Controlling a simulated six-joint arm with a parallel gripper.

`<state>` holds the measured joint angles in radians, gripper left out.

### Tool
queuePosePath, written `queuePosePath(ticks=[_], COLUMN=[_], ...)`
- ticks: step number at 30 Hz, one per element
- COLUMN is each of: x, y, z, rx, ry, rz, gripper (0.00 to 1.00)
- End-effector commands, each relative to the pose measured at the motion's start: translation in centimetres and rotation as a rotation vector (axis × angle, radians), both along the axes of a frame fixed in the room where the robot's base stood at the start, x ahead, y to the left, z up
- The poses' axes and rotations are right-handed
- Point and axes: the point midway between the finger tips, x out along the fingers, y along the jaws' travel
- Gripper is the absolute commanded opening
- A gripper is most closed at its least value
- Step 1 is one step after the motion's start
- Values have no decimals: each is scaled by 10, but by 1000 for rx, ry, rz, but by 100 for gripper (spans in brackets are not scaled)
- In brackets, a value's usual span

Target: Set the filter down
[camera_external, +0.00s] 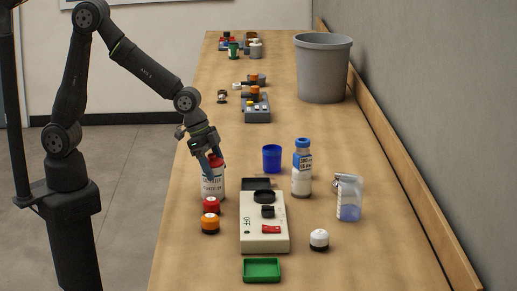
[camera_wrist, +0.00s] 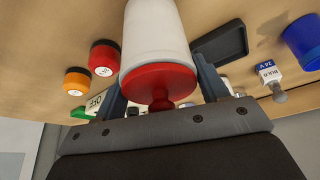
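The white cylinder with a red cap, which I take to be the filter (camera_external: 213,187), is upright near the table's left edge. In the wrist view it is the large white body with a red end (camera_wrist: 158,40). My gripper (camera_external: 211,163) comes down on it from above, its fingers on both sides of the red cap and seeming to press on it. In the wrist view my gripper (camera_wrist: 160,98) has one finger at each side of the cylinder. I cannot tell whether its base touches the table.
To the right are a beige switch box (camera_external: 262,240), black tray (camera_external: 250,183), blue cup (camera_external: 272,158), blue-capped bottle (camera_external: 302,175) and clear bottle (camera_external: 349,205). A green tray (camera_external: 261,270) lies in front.

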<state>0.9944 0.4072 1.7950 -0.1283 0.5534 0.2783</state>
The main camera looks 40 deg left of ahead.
Motion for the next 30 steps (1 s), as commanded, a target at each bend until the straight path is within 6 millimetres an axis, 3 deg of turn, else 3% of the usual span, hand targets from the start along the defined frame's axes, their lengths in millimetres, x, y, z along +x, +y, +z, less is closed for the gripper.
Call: queuePosePath(ticks=[3, 14, 20, 30], x=[0, 0, -4, -14], y=[0, 1, 10, 33], z=[0, 6, 31, 89], rx=[0, -2, -3, -1], ry=[0, -1, -2, -2], rz=[0, 0, 0, -1], gripper=[86, 86, 86, 86])
